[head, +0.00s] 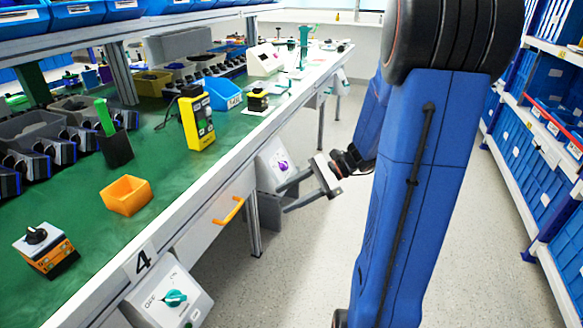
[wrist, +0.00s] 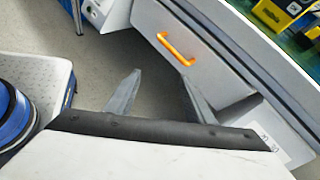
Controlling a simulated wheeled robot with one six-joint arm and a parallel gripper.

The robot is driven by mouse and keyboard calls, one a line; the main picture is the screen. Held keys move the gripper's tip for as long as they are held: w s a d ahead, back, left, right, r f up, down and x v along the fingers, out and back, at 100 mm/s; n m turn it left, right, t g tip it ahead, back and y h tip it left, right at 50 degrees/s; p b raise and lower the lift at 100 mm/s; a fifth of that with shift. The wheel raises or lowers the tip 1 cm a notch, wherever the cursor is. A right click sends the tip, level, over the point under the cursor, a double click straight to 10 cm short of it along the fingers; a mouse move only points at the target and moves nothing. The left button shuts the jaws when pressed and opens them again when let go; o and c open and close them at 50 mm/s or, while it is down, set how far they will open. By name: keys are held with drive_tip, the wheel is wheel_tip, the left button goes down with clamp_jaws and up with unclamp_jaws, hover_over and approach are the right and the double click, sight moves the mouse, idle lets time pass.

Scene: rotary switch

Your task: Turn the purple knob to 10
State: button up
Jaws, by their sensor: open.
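The purple knob (head: 283,165) sits on the sloped white face of a switch box (head: 272,158) hung under the bench edge, right of the drawer in the head view. My gripper (head: 285,198) is open and empty, its two grey fingers pointing left, just below and in front of the box. The fingers look apart from the knob, though the gap in depth is hard to judge. The dial marks are too small to read. In the wrist view my open gripper (wrist: 160,76) shows bare floor between its fingers. I cannot make out the purple knob there.
A teal knob (head: 174,298) on another switch box stands nearer, at the lower left. A drawer with an orange handle (head: 229,211) lies between the boxes; the handle also shows in the wrist view (wrist: 175,48). A blue-bin shelf (head: 550,130) stands right, beyond open floor.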

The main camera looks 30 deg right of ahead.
drive_tip(key=w+d+f+m+t, duration=0.2)
drive_tip(key=w+d+m+t, duration=0.15)
drive_tip(key=d, duration=0.25)
drive_tip(key=w+d+f+m+t, duration=0.1)
drive_tip(key=w+d+m+t, duration=0.1)
drive_tip(key=d+m, duration=0.3)
drive_tip(key=m+t+h, duration=0.2)
drive_tip(key=m+t, duration=0.3)
drive_tip(key=t, duration=0.1)
approach(286, 165)
drive_tip(key=shift+n+g, duration=0.25)
drive_tip(key=x, duration=0.7)
drive_tip(key=shift+w+r, duration=0.2)
drive_tip(key=shift+w, duration=0.15)
drive_tip(key=shift+c, duration=0.4)
drive_tip(key=c, duration=1)
